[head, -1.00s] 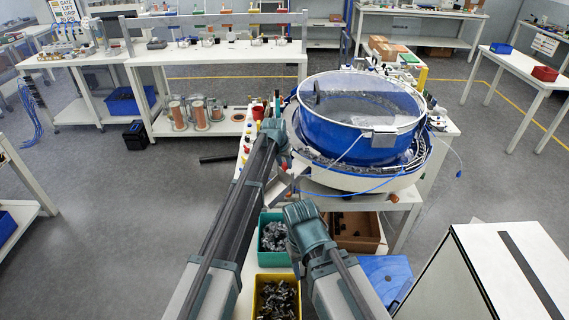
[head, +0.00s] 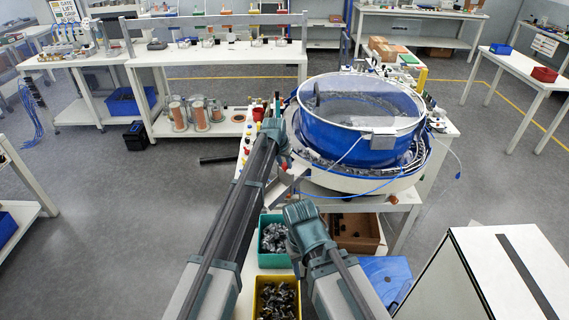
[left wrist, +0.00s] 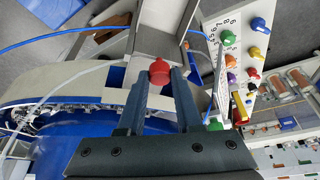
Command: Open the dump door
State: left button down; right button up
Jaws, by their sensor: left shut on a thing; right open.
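The blue bowl feeder (head: 350,140) stands on a white table, with a grey metal chute (head: 283,188) at its near left side. In the left wrist view a red knob (left wrist: 159,72) sits at the edge of a grey metal part (left wrist: 158,45) beside the bowl. My left gripper (left wrist: 159,82) has its two fingers on either side of the knob and is shut on it. In the head view my left gripper (head: 281,158) is at the chute, its fingers mostly hidden. My right gripper (head: 303,214) is lower, over the bins, open; its fingertips are hidden.
A panel with coloured knobs (left wrist: 236,60) stands close beside my left gripper. A green bin (head: 272,240), a yellow bin (head: 277,297) and a brown box (head: 355,233) sit below. Blue cables (head: 350,196) hang around the bowl. A white cabinet (head: 490,270) is at right.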

pick_arm(q)
notch_tip(320, 180, up, 4)
jog(key=p, duration=0.2)
jog(key=shift+f+p, duration=0.2)
jog(key=shift+p, duration=0.15)
jog(key=shift+f, duration=0.1)
jog(key=c, duration=0.8)
grip_release()
jog(key=shift+c, duration=0.2)
jog(key=p+v, duration=1.2)
jog(key=v, duration=0.2)
jog(key=shift+p, duration=0.3)
jog(key=shift+f, duration=0.15)
